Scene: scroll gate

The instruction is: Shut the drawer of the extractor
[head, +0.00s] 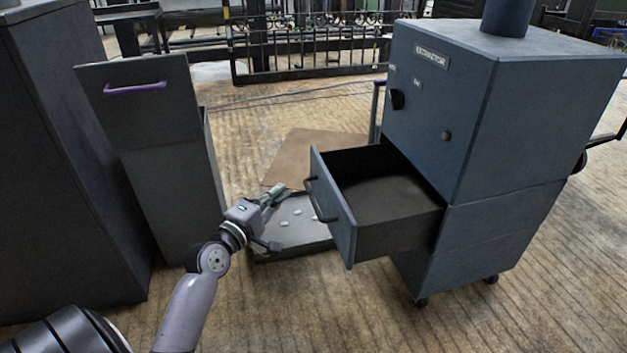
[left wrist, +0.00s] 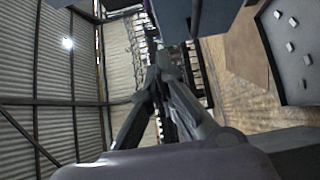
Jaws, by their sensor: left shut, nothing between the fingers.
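The extractor (head: 470,110) is a blue-grey cabinet on casters at the right of the head view, with a label on its upper front. Its drawer (head: 340,215) is pulled well out toward the left, and I can see into its dark interior. The drawer's dark handle (head: 318,199) is on the front panel. My left gripper (head: 280,190) is shut and empty, to the left of the drawer front and apart from it. Its closed fingers also show in the left wrist view (left wrist: 160,75). My right gripper is not in view.
A low grey tray (head: 292,236) with several small pale pieces lies on the floor beside the drawer. A brown board (head: 312,150) lies behind it. A grey cabinet (head: 150,130) with a purple handle stands at the left. Wooden floor is clear in front.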

